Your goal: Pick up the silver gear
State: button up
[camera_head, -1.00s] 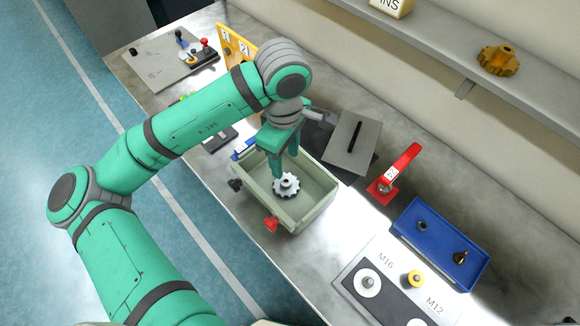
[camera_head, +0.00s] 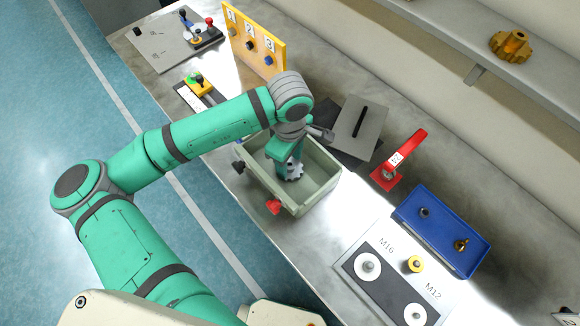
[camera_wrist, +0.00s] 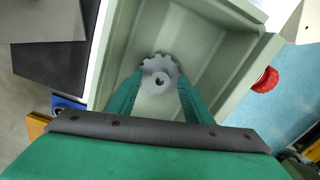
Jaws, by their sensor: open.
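The silver gear (camera_head: 292,171) lies in the pale green open bin (camera_head: 322,186) on the bench. In the wrist view the gear (camera_wrist: 158,72) shows its toothed rim and a round hub with a dark hole. My gripper (camera_head: 286,168) is open and reaches down into the bin at the gear. In the wrist view my gripper's two green fingers (camera_wrist: 160,84) stand on either side of the gear. I cannot tell whether they touch it. The gripper hides part of the gear in the head view.
The bin has a red knob (camera_head: 273,207) and a black knob (camera_head: 239,167) on its front. A red lever (camera_head: 404,158), a blue tray (camera_head: 440,232) and a grey slotted plate (camera_head: 358,130) stand nearby. A yellow numbered panel (camera_head: 253,42) stands further back. The bin walls surround my gripper.

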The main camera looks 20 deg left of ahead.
grip_shut()
jog(key=shift+r, duration=0.1)
